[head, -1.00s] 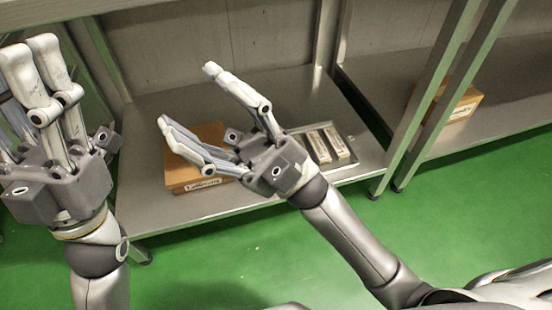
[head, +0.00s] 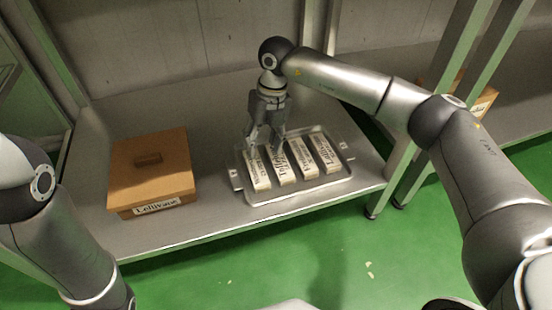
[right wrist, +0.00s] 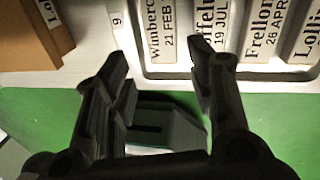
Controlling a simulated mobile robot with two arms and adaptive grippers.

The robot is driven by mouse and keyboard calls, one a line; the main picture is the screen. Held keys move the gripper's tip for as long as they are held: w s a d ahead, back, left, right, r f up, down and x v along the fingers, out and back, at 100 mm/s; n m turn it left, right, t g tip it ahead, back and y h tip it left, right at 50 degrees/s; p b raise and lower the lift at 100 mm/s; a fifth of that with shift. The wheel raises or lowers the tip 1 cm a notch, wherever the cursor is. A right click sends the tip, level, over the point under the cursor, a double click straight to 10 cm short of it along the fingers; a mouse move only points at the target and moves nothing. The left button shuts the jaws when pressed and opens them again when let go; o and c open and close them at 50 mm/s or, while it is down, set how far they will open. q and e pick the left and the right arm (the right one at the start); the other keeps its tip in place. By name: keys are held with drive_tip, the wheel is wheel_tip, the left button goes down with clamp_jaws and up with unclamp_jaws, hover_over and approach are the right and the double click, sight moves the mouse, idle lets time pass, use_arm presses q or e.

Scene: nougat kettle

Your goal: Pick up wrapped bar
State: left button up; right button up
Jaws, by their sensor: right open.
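Several white wrapped bars lie side by side in a shallow metal tray (head: 297,192) on the shelf. The leftmost bar (head: 259,176) is labelled with a word starting "Wimber" and "21 FEB" in the right wrist view (right wrist: 164,32). The second bar (head: 281,170), marked "19 JUL", lies beside it. My right gripper (head: 265,140) points down over the far ends of these two bars. In the right wrist view its open fingers (right wrist: 160,58) are on either side of the leftmost bar's end, with nothing held. Contact cannot be told. My left gripper is out of view.
A brown lidded box (head: 153,180) stands left of the tray, with bare shelf between. A metal post (head: 398,160) rises right of the tray. Another box (head: 482,103) sits on the shelf at the right. The wall is close behind.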

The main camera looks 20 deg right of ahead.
drive_tip(key=m+h, duration=0.1)
drive_tip(key=h, duration=0.1)
hover_over(280, 162)
drive_tip(key=f+b, duration=0.2)
drive_tip(key=f, duration=0.1)
drive_tip(key=f+b, duration=0.1)
drive_tip(key=f, duration=0.1)
drive_tip(key=shift+w+d+f, duration=0.2)
drive_tip(key=shift+w+f, duration=0.05)
drive_tip(key=shift+w, duration=0.1)
drive_tip(key=f+b, duration=0.1)
drive_tip(key=b, duration=0.1)
drive_tip(key=f+b, duration=0.4)
drive_tip(key=shift+s+a+f, duration=0.15)
drive_tip(key=shift+s+f, duration=0.1)
drive_tip(key=shift+s, duration=0.1)
drive_tip(key=shift+r, duration=0.1)
drive_tip(key=c, duration=0.9)
